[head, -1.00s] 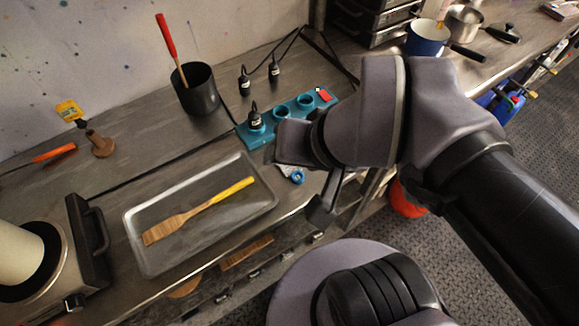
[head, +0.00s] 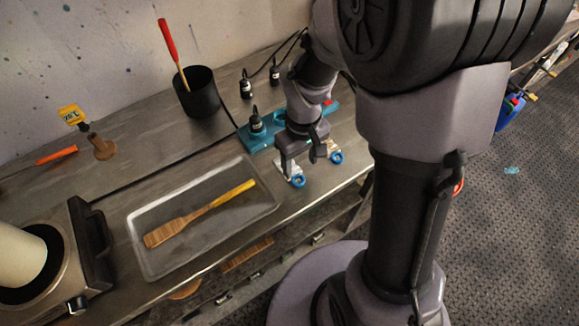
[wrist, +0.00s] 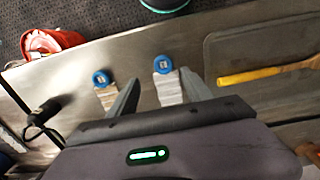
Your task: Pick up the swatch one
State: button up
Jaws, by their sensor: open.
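Two swatches, each a pale strip with a blue round tag, lie near the bench's front edge. One swatch (head: 297,181) is nearer the tray and shows in the wrist view (wrist: 168,88). The other swatch (head: 336,157) lies to its right and shows on the left in the wrist view (wrist: 105,97). I cannot read which is number one. My gripper (head: 305,158) is open and points down over the bench by the swatches. In the wrist view, my gripper's fingers (wrist: 160,77) appear on either side of the swatch nearer the tray. Contact cannot be told.
A metal tray (head: 143,262) holding a yellow-handled wooden spatula (head: 200,212) lies to the left. A black pot (head: 197,93) stands further back. The bench's front edge is close.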

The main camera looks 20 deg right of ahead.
aim_at(298, 178)
jog(key=f+b, duration=0.2)
jog(key=f, duration=0.1)
jog(key=f+b, duration=0.1)
jog(key=f, duration=0.1)
jog(key=shift+s+a+f, duration=0.25)
jog(key=shift+a, duration=0.15)
jog(key=shift+r, duration=0.15)
grip_shut()
jog(key=shift+r, duration=0.1)
